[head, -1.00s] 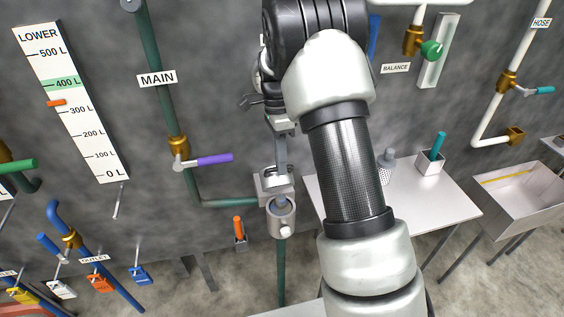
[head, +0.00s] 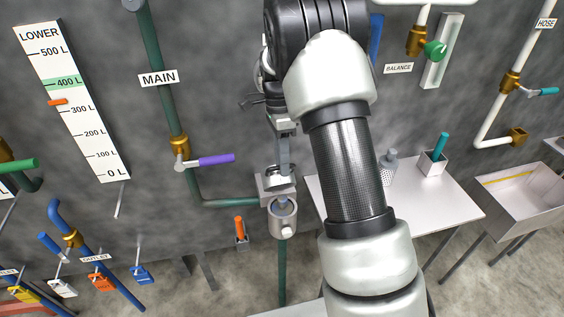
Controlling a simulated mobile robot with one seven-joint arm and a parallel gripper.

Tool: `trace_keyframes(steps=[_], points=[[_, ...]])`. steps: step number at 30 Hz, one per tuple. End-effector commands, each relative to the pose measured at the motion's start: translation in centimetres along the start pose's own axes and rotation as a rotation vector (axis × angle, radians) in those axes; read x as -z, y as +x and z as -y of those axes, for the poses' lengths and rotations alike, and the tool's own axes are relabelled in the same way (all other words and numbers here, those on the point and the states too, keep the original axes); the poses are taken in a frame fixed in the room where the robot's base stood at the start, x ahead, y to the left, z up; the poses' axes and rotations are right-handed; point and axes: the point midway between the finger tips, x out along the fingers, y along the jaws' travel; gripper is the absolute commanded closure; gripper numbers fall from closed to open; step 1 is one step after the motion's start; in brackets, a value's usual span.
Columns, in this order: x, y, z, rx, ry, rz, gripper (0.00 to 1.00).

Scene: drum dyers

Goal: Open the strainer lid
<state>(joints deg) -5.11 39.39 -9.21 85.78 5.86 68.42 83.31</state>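The strainer (head: 283,222) is a grey metal cup on the green main pipe, with a small round boss on its front. Its top shows a round opening with a bluish inside. A light grey metal piece (head: 268,190), which looks like the lid or its hinge, stands at the back of the rim. My gripper (head: 282,176) reaches down from above and is right at this piece, behind the opening. The fingertips overlap the grey metal and are too small to tell apart, so I cannot see whether they grip it.
A purple-handled valve (head: 214,159) is on the main pipe to the left. An orange-handled item (head: 240,228) stands in a small holder left of the strainer. A white table (head: 440,205) is at right, with a perforated grey container (head: 388,170) partly behind my arm.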

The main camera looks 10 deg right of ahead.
Motion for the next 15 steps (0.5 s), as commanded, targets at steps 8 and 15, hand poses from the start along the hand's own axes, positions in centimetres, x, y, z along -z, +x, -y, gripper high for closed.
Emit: trace_keyframes(steps=[8,15], points=[[-0.1,-4.9,-1.0,0.006,-0.001,-0.001,0.71],[-0.1,-8.4,-1.9,0.004,-0.001,0.000,0.71]])
